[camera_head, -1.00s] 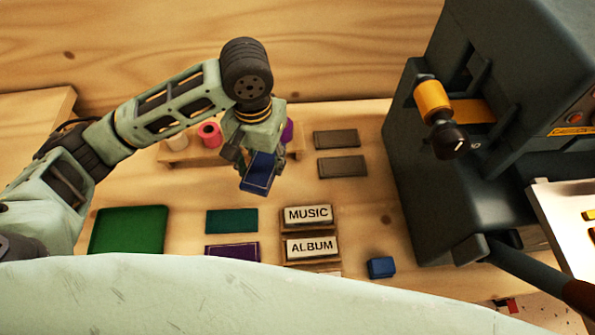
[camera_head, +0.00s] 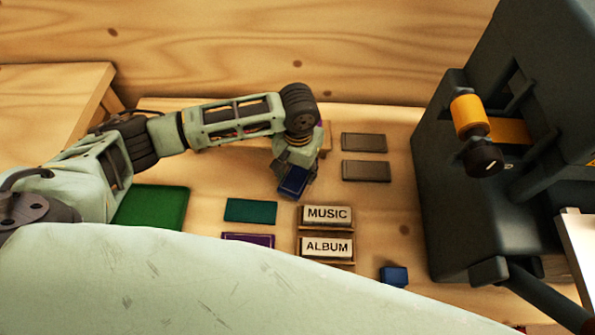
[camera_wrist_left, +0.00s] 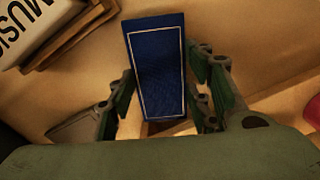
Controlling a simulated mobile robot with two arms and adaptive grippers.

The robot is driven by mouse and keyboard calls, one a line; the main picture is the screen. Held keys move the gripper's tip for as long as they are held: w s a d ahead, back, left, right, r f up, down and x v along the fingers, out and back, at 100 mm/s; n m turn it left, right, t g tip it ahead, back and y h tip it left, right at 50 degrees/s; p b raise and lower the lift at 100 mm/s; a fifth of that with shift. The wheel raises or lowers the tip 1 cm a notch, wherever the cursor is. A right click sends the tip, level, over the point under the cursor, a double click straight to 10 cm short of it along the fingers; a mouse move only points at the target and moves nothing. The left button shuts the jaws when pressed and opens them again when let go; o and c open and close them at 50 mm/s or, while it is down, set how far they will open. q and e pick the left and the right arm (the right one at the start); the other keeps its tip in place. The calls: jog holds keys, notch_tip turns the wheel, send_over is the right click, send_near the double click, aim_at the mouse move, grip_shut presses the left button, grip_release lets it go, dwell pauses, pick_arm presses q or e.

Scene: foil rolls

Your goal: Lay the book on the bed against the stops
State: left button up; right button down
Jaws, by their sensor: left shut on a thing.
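The blue book (camera_head: 293,182) with a thin pale border line is in my left gripper (camera_head: 300,170), above the workbench. In the left wrist view the book (camera_wrist_left: 157,65) stands between the two fingers of my left gripper (camera_wrist_left: 165,110), which are shut on it. My right gripper is not in view.
The MUSIC block (camera_head: 327,214) and ALBUM block (camera_head: 327,247) lie in wooden holders. Teal (camera_head: 250,210), purple (camera_head: 250,239) and green (camera_head: 155,207) flat pieces lie left of them. Two grey slabs (camera_head: 364,142) lie behind, and a small blue block (camera_head: 394,275) is in front.

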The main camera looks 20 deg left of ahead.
pick_arm(q)
jog(key=shift+s+f, duration=0.15)
jog(key=shift+f, duration=0.45)
jog(key=o, duration=1.2)
jog(key=shift+f, duration=0.15)
